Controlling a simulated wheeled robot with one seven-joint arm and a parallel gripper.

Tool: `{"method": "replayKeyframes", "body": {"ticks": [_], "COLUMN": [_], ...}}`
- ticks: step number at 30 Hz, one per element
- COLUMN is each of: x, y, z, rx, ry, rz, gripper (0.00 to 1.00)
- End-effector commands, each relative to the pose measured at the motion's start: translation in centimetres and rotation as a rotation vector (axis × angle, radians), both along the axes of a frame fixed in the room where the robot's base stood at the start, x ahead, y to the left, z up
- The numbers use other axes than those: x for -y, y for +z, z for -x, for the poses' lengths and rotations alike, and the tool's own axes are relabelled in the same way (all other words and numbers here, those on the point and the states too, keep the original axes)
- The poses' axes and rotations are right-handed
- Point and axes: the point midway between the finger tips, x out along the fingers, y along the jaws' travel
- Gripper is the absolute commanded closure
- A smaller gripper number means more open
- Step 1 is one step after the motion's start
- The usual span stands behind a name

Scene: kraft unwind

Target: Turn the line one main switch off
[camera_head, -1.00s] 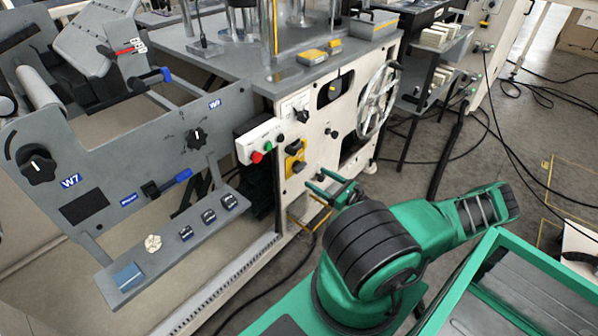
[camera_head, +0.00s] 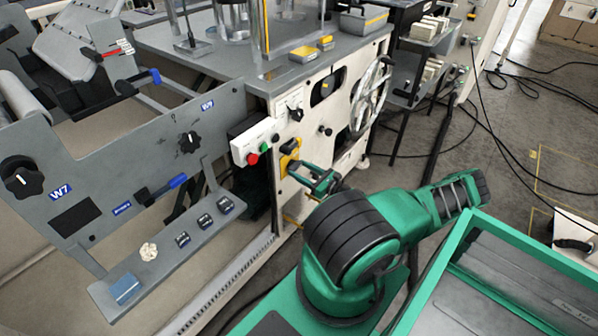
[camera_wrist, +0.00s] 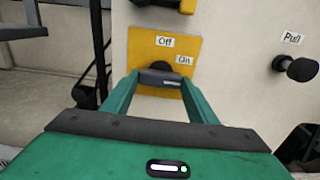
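The main switch is a yellow plate (camera_wrist: 143,48) with "Off" and "On" labels and a dark handle (camera_wrist: 160,78) lying roughly crosswise below them. In the wrist view my gripper (camera_wrist: 159,82) has its two green fingers apart, one on each side of the handle. I cannot tell whether either finger touches it. In the head view the yellow plate (camera_head: 288,158) is on the front of the cream machine panel, partly hidden behind my gripper (camera_head: 306,174).
A black knob labelled "Pull" (camera_wrist: 298,68) is right of the plate. Another yellow part (camera_wrist: 168,4) sits above it. A box with red and green buttons (camera_head: 255,146) is on the left. A handwheel (camera_head: 370,98) is on the right, and a grey panel (camera_head: 100,165) stands at left.

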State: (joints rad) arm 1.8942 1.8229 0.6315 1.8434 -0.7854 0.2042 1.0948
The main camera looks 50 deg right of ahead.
Motion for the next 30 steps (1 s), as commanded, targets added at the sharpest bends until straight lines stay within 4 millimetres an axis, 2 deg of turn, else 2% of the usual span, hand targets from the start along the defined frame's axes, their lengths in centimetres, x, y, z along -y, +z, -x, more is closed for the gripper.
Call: {"method": "replayKeyframes", "body": {"ticks": [8, 14, 30], "x": [0.04, 0.03, 0.04], "y": [0.00, -0.04, -0.05], "z": [0.04, 0.06, 0.13], "rx": [0.001, 0.008, 0.046], "ry": [-0.001, 0.000, 0.002], "rz": [0.029, 0.127, 0.612], "gripper": [0.69, 0.69, 0.69]}}
